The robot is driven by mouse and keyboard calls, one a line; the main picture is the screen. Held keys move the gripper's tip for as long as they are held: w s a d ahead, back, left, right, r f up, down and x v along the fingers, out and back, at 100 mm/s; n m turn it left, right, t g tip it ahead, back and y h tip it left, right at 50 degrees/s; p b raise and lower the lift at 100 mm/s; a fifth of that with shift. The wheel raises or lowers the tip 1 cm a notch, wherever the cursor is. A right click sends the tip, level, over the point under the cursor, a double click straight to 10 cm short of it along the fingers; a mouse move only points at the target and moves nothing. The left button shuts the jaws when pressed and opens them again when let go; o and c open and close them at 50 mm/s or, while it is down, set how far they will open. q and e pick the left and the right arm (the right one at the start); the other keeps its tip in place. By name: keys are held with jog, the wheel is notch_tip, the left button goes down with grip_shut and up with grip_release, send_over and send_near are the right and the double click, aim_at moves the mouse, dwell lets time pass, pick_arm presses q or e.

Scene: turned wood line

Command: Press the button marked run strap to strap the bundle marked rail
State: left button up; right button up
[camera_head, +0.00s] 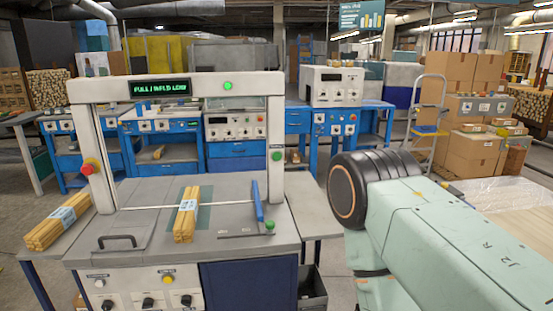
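A strapping machine (135,190) with a white arch stands in front of me. A bundle of light wooden sticks with a pale label (185,222) lies under the arch on its grey top, across a thin white strap line. The label words are too small to read, so I cannot tell which is rail. Front panel buttons (168,280) and knobs, a green button (276,156) on the right post and another green button (270,225) show; none legibly reads run strap. Neither gripper is in view.
My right arm fills the lower right. Behind are blue workbenches (235,165), a stepladder (428,118) and stacked cartons (470,150).

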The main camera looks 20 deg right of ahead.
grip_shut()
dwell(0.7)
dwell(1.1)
